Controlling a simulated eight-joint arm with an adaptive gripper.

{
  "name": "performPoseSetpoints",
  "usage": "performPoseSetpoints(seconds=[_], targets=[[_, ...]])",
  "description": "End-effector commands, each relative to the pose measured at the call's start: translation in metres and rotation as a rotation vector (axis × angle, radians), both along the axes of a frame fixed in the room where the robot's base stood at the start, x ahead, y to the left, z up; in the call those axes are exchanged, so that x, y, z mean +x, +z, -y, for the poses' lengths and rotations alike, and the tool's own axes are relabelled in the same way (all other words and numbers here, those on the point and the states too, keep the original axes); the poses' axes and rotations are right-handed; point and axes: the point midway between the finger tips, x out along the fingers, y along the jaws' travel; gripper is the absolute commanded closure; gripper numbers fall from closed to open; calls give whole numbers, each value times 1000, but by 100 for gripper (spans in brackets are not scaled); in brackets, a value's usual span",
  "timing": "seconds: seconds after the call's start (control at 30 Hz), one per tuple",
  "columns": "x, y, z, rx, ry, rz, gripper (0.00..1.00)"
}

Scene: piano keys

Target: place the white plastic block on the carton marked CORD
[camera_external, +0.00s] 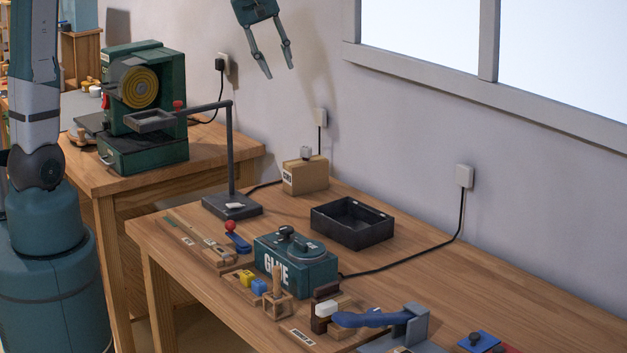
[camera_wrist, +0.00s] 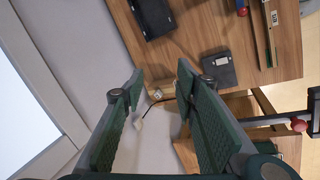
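The cardboard carton (camera_external: 305,177) stands at the back of the wooden table near the wall, with a dark-lettered label on its left end, too small to read surely.
A black open tray (camera_external: 352,224) and a dark stand (camera_external: 232,207) with a tall post flank the carton. A green GLUE box (camera_external: 295,264) is in front. A wall outlet (camera_external: 321,118) with a cord is behind. The table's right rear is clear.

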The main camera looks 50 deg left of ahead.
Motion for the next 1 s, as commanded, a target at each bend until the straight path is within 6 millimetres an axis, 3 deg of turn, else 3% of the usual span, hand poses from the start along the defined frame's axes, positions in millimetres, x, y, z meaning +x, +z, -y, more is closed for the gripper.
performPoseSetpoints(seconds=[0.5,1.0], targets=[[-95,24,55,165,-284,112,70],[-186,21,92,338,-559,213,70]])
